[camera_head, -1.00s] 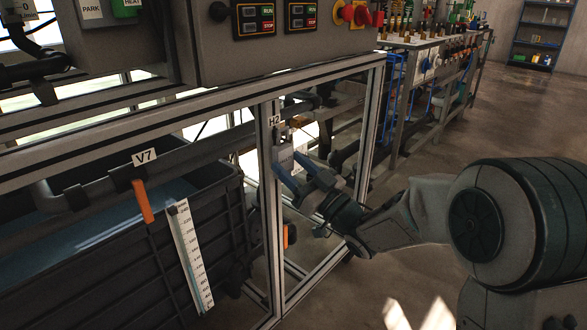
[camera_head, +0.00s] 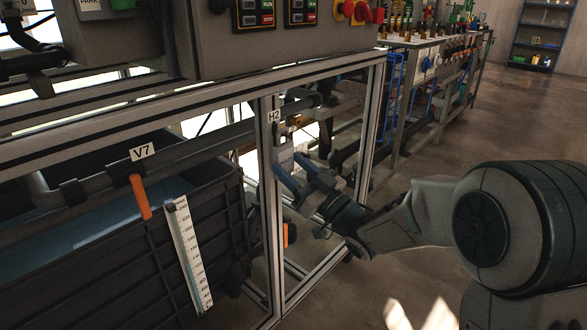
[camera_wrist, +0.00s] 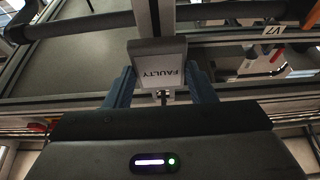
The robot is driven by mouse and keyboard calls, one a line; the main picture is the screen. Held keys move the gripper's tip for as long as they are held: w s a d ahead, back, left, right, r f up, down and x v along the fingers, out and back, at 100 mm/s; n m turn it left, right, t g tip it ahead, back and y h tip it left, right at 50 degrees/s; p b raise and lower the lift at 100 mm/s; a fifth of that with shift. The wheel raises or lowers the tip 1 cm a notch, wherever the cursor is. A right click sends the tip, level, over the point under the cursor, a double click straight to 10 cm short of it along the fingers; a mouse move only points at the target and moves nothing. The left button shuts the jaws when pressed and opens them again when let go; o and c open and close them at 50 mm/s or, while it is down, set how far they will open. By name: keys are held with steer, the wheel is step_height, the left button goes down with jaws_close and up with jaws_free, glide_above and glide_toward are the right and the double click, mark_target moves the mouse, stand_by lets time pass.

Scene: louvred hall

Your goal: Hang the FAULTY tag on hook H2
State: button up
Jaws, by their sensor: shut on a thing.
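The FAULTY tag (camera_wrist: 157,72) is a pale grey plate, its lettering upside down in the wrist view. My gripper (camera_wrist: 160,88) is shut on it, with one blue finger at each side. In the head view my gripper (camera_head: 289,164) is at the frame's upright post, just below the H2 label (camera_head: 274,116). The tag shows there as a small pale patch (camera_head: 284,155) by the fingers. Hook H2 itself is too small and dark to make out, and I cannot tell whether the tag touches it.
Aluminium posts and rails (camera_head: 265,210) stand close around my gripper. A dark tank (camera_head: 190,235) with a scale strip (camera_head: 188,250) and an orange handle (camera_head: 141,197) under a V7 label (camera_head: 143,152) are at left. Open floor (camera_head: 420,165) lies to the right.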

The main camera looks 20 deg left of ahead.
steer(key=shift+f, duration=0.1)
stand_by(0.3)
steer(key=o, duration=1)
steer(key=v, duration=0.3)
steer(key=r+v, duration=0.1)
steer(key=v, duration=0.3)
steer(key=shift+s+d+r, duration=0.15)
steer(key=shift+d, duration=0.05)
steer(key=shift+d, duration=0.1)
steer(key=p+v, duration=0.2)
steer(key=v, duration=1.1)
steer(key=shift+s+d, duration=0.2)
